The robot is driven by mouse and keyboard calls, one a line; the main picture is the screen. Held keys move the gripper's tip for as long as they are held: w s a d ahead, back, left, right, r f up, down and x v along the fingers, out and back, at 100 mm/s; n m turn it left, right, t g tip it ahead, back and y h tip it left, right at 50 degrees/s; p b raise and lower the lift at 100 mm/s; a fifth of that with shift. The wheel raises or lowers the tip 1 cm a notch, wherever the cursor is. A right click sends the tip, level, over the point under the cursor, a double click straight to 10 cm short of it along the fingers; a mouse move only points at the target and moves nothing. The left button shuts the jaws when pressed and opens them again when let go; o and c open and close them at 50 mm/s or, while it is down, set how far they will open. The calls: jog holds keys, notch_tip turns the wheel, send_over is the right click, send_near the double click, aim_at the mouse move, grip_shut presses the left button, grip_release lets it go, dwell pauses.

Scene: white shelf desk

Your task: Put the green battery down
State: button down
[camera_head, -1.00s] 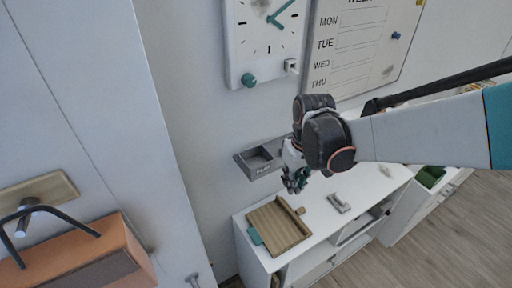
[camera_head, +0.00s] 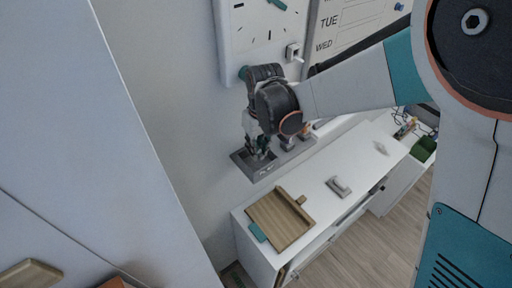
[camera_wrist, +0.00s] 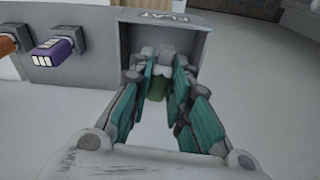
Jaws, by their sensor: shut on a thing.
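The green battery (camera_wrist: 157,90) shows between the teal fingers of my gripper (camera_wrist: 166,75) in the wrist view, partly hidden by them. My gripper is shut on it. In the head view my gripper (camera_head: 258,152) points down over the grey wall tray (camera_head: 243,164), and the battery cannot be made out clearly there. The tray's open compartment, marked "FLAT", lies around the fingertips in the wrist view. I cannot tell whether the battery touches its floor.
A purple battery (camera_wrist: 58,49) and an orange one (camera_wrist: 7,45) sit in holders beside the compartment. Below is a white desk (camera_head: 345,162) with a wooden board (camera_head: 280,220) and a small grey object (camera_head: 338,186).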

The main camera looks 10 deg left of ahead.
aim_at(258, 165)
jog(key=shift+s+d+f, duration=0.25)
jog(key=shift+d+f, duration=0.1)
jog(key=shift+f, duration=0.1)
jog(key=f+b, duration=0.2)
jog(key=f, duration=0.1)
jog(key=shift+w+a+f, duration=0.1)
jog(key=shift+a+f, duration=0.05)
jog(key=shift+a, duration=0.05)
jog(key=shift+f, duration=0.2)
jog(key=shift+w+a+f, duration=0.15)
jog(key=shift+w, duration=0.15)
jog(key=shift+s, duration=0.25)
jog(key=shift+f, duration=0.1)
jog(key=c, duration=1.5)
grip_release()
jog(key=shift+w, duration=0.15)
